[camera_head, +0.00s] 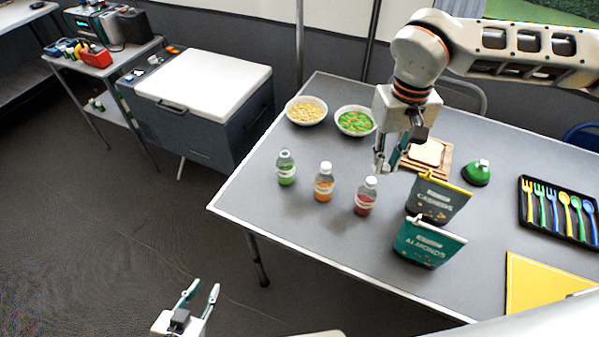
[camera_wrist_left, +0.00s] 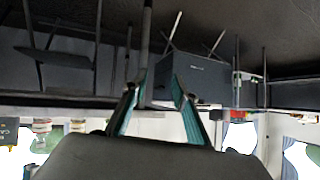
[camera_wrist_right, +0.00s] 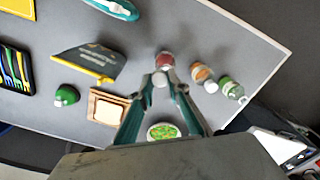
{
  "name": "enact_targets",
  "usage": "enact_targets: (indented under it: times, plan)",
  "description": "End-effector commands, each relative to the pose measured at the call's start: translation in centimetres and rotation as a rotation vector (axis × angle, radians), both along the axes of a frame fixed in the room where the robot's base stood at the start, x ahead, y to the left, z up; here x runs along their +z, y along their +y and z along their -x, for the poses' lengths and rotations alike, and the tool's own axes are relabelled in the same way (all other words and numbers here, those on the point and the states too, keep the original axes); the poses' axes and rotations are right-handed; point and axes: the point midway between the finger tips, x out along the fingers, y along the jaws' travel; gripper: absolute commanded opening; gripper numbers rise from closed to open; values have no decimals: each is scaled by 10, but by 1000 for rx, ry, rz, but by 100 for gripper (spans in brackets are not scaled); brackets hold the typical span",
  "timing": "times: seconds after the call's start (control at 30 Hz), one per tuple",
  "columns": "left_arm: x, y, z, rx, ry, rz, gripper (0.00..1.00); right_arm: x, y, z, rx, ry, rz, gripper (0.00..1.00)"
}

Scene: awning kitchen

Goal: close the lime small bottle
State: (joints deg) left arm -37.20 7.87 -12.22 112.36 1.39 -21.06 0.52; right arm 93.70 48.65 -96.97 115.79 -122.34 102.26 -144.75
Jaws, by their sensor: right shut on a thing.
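The lime small bottle (camera_head: 286,170) stands upright at the table's left side. Its neck looks clear, with no white cap on it. It also shows in the right wrist view (camera_wrist_right: 230,87). My right gripper (camera_head: 381,167) is above the table, right of the lime bottle and near the red bottle. In the right wrist view its fingertips (camera_wrist_right: 160,77) are close together around a small white round piece, which looks like a cap (camera_wrist_right: 160,80); the red bottle's own cap lies nearly in line with it. My left gripper (camera_head: 203,288) is open and empty, off the table's front left.
An orange bottle (camera_head: 324,183) and a red bottle (camera_head: 366,197), both white-capped, stand right of the lime one. Cashews (camera_head: 437,198) and almonds (camera_head: 428,243) bags stand further right. Two bowls (camera_head: 307,111) (camera_head: 355,121) are behind. Table is clear around the lime bottle.

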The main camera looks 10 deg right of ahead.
Motion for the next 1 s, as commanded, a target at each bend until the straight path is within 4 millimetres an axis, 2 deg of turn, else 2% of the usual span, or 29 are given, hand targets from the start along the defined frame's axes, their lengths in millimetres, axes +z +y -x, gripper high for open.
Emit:
enact_targets:
  times: [0.43, 0.47, 0.53, 0.57, 0.63, 0.67, 0.77, 0.9, 1.0]
  plan:
    - [0, 1, 0, 0, -1, -2, 28, 0, 0, 0, 0, 0, 0, 11]
    - [0, 2, -1, -1, -1, -4, 33, 0, 0, 0, 0, 0, 0, 11]
    - [2, 1, -2, -1, -5, 6, 51, 0, 1, 0, -4, 0, 0, 11]
    - [4, -3, -3, 1, -10, 23, 54, 0, 2, -1, -9, 0, 0, 11]
    - [10, -17, -7, 12, -21, 100, 54, 0, 8, -3, -33, -1, 0, 11]
    - [15, -26, -10, 20, -28, 151, 54, 1, 11, -4, -51, -1, 1, 11]
    - [42, -69, -21, 58, -51, 428, 54, 2, 30, -9, -142, -2, 2, 11]
    - [104, -139, -30, 144, -9, 1048, 54, 4, 73, -18, -354, -3, 3, 11]
    - [143, -170, -29, 222, 101, 1496, 54, 6, 106, -21, -519, -4, 2, 11]
